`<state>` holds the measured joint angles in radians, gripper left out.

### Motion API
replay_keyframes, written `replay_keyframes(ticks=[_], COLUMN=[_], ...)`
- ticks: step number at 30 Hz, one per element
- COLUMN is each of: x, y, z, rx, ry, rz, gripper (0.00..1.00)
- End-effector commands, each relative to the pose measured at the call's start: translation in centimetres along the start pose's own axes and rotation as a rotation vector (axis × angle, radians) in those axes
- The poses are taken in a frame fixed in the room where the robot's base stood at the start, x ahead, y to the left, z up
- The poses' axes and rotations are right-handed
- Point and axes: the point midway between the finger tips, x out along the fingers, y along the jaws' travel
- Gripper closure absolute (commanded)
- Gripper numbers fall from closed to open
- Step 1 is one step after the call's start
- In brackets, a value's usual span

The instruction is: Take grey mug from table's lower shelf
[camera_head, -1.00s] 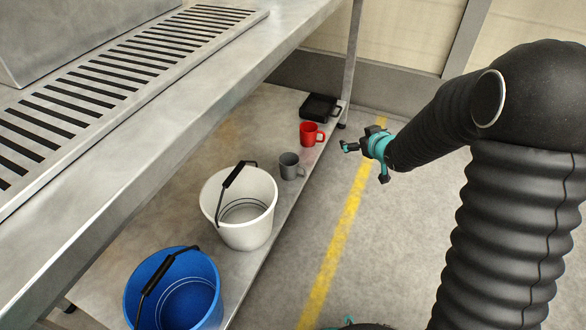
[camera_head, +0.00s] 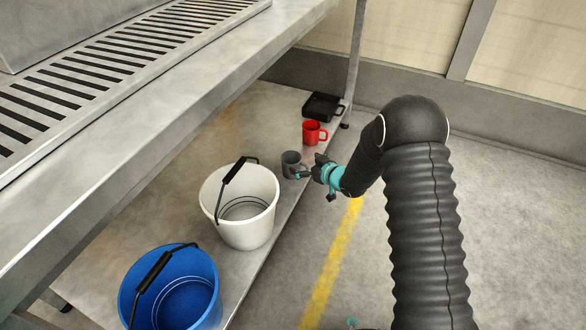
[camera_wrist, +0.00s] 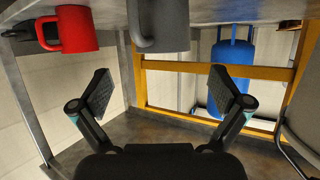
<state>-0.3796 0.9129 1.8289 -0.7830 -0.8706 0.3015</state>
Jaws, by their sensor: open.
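The grey mug (camera_head: 290,163) stands on the table's lower shelf (camera_head: 215,145), between the red mug and the white bucket. My gripper (camera_head: 309,168) is right beside it, on its handle side at the shelf's front edge. In the wrist view the grey mug (camera_wrist: 160,25) is at the top, cut off by the frame, ahead of and between the fingers. My gripper (camera_wrist: 165,95) is open there, with nothing between its pads. In the head view the fingers overlap the mug's handle, and I cannot tell whether they touch it.
A red mug (camera_head: 313,133) and a black tray-like item (camera_head: 322,106) stand farther back on the shelf. A white bucket (camera_head: 245,215) and a blue bucket (camera_head: 175,295) stand nearer. The tabletop (camera_head: 200,110) overhangs the shelf. A table leg (camera_head: 356,60) rises at the far end.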

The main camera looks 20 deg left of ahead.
Motion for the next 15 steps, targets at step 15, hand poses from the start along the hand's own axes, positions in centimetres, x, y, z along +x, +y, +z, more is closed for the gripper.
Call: replay_keyframes(ticks=[15], x=[5.2], y=[-0.5], z=[0.1], rx=[-0.001], ry=[0.0], rz=[0.0], gripper=[0.0])
